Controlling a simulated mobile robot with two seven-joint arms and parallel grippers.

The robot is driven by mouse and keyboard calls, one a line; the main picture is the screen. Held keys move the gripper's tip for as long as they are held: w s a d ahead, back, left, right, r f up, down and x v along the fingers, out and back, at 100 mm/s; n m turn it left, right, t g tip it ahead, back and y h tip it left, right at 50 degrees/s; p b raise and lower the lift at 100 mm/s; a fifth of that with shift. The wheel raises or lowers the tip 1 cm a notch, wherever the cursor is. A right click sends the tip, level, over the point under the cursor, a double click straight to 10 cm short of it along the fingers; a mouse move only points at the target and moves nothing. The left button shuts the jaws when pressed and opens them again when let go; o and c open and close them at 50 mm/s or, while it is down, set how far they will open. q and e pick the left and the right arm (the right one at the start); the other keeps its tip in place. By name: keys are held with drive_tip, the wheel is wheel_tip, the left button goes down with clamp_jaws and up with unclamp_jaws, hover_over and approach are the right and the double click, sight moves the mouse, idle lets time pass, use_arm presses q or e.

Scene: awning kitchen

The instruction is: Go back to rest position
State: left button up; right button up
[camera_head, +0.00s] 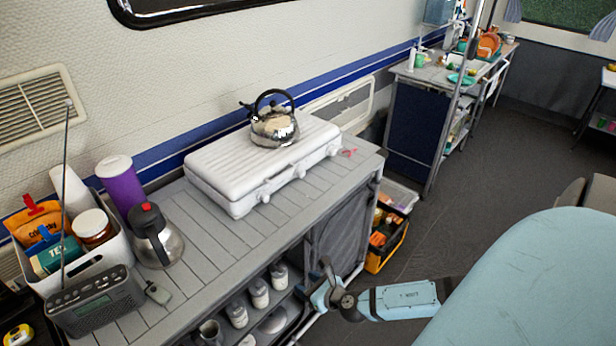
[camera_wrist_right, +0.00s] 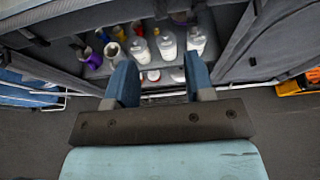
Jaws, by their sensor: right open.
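My right gripper (camera_head: 328,292) is in the head view at the lower middle, in front of the grey kitchen cabinet (camera_head: 225,225). In the right wrist view, its two blue fingers (camera_wrist_right: 157,88) stand apart with nothing between them. Beyond them are open cabinet shelves with several white-capped jars (camera_wrist_right: 167,46) and bottles; the fingers appear apart from these. My right arm comes in from the lower right of the head view. My left gripper is in neither view.
A silver kettle (camera_head: 274,127) stands on a white camping stove (camera_head: 250,170) on the cabinet top. A jug (camera_head: 158,240), a radio (camera_head: 92,303) and a filled caddy (camera_head: 112,254) stand at the left. A crate (camera_head: 376,259) sits on the floor beside the cabinet. Dark floor (camera_head: 470,210) is clear at the right.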

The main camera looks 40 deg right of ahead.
idle(0.4)
drive_tip(key=s+a+r+m+g, duration=0.1)
drive_tip(key=s+a+m, duration=0.3)
drive_tip(key=m, duration=0.7)
drive_tip(key=s+a+r+m+y+p, duration=0.1)
drive_tip(key=s+a+r+m, duration=0.3)
drive_tip(key=a+m, duration=0.4)
drive_tip(key=s+a+r+m+g+y+p, duration=0.1)
drive_tip(key=s+a+m, duration=0.4)
drive_tip(key=m, duration=0.9)
drive_tip(key=shift+s+a+r+m+g, duration=0.2)
drive_tip(key=shift+a+r+m+g, duration=0.15)
drive_tip(key=shift+a+r, duration=0.35)
